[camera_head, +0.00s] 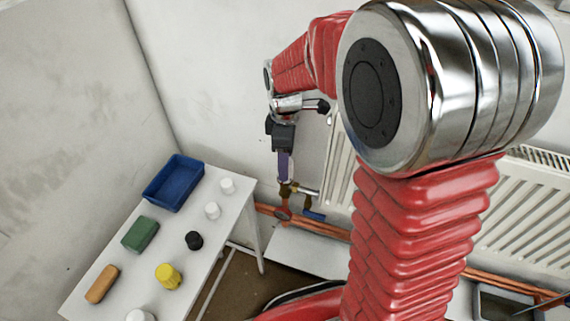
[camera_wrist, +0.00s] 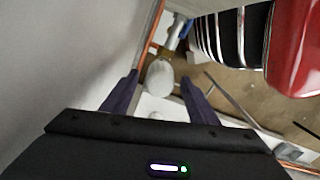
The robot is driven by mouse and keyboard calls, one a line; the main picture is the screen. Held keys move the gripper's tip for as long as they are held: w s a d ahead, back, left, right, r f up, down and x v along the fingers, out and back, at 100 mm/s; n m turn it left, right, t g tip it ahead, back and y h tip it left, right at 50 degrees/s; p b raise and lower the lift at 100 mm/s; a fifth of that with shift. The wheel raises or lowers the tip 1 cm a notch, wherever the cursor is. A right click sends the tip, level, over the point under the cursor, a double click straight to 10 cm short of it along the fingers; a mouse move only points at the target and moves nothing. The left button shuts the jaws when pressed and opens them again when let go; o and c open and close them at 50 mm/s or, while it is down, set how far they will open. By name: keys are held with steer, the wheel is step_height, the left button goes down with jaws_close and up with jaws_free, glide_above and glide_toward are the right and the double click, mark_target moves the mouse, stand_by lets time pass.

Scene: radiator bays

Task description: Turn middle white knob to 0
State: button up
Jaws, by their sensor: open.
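A whitish rounded knob (camera_wrist: 160,78) shows in the wrist view, in line with a metal valve fitting (camera_wrist: 176,32). My gripper (camera_wrist: 159,80) is open, with one dark purple finger on each side of the knob and visible gaps between. Whether the fingertips are level with the knob is hard to tell. In the head view my gripper (camera_head: 285,180) points down at brass valve fittings (camera_head: 290,189) beside the left end of a white radiator (camera_head: 337,180). The knob is hidden there behind my gripper. No scale marks or 0 can be read.
A white table (camera_head: 232,208) at left holds a blue tray (camera_head: 172,185), a green block (camera_head: 140,235), an orange block (camera_head: 102,284), and yellow, black and white round pieces. Copper pipes (camera_head: 325,228) run low along the wall. A blue-handled part (camera_head: 314,214) sits close by the valve.

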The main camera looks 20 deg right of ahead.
steer(key=shift+f, duration=1.05)
steer(key=shift+c, duration=0.6)
steer(key=c, duration=0.9)
